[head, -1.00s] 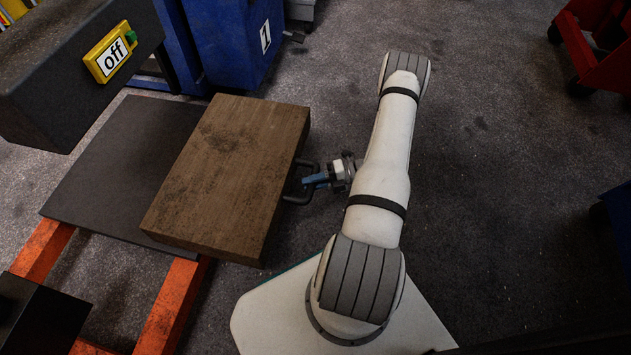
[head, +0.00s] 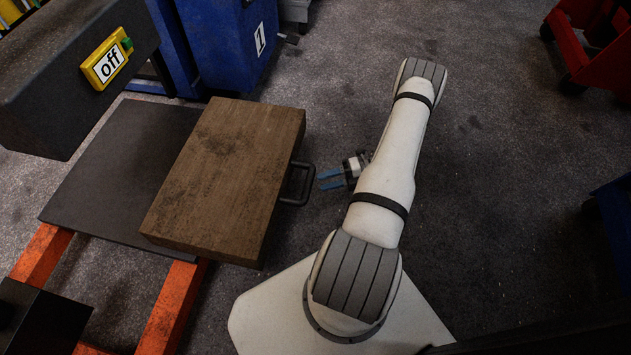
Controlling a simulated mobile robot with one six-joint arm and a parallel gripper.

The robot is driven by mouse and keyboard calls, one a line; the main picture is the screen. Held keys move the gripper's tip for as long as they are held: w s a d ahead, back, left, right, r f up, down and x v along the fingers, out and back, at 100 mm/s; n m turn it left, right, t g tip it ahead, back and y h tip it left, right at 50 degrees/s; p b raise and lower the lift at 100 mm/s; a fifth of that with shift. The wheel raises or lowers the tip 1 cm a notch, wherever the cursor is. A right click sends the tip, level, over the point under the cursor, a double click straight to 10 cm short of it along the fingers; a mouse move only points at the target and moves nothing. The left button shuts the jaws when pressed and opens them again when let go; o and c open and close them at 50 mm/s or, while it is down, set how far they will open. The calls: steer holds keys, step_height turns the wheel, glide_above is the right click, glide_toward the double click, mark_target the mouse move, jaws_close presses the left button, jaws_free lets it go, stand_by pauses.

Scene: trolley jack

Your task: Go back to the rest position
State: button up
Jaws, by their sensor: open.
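My gripper (head: 327,180) is in the middle of the head view, beside my white arm, which partly hides its wrist. Its blue fingers are apart and point left. It is empty and stands a little to the right of a black handle (head: 302,184), with a narrow gap between them. The handle is fixed to the right side of a brown wooden block (head: 225,175). The block lies partly on a dark grey plate (head: 105,160) and overhangs its right edge.
Orange rails (head: 172,312) run out from under the plate. A dark beam with a yellow "off" sign (head: 106,65) is at upper left. A blue unit marked 1 (head: 225,40) stands behind. A red cart (head: 595,45) is at upper right.

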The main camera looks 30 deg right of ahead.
steer(key=shift+v, duration=0.9)
steer(key=w+a+r+n+g+h+p, duration=0.1)
steer(key=a+r+n+g+h+p, duration=0.3)
steer(key=r, duration=0.9)
steer(key=w+a+r+n+g+p, duration=0.1)
steer(key=a+r+n+p, duration=0.1)
steer(key=r+n+p, duration=0.9)
steer(key=w+a+r+n+g+h+p, duration=0.1)
steer(key=a+r+n+g+h, duration=0.2)
steer(key=r, duration=1.3)
steer(key=s+a+r+n+t+h+p, duration=0.1)
steer(key=s+a+r+n+h+p, duration=0.1)
steer(key=r+n, duration=0.5)
steer(key=s+a+r+n+t+h+p, duration=0.2)
steer(key=s+a+r+n+p, duration=0.3)
steer(key=r, duration=1.1)
steer(key=s+a+r+n+t+h+p, duration=0.2)
steer(key=s+a+r+n+h+p, duration=0.2)
steer(key=r+n+p, duration=0.6)
steer(key=shift+s+a+r+n, duration=0.2)
steer(key=shift+s+r+n, duration=0.3)
steer(key=shift+s+r, duration=0.5)
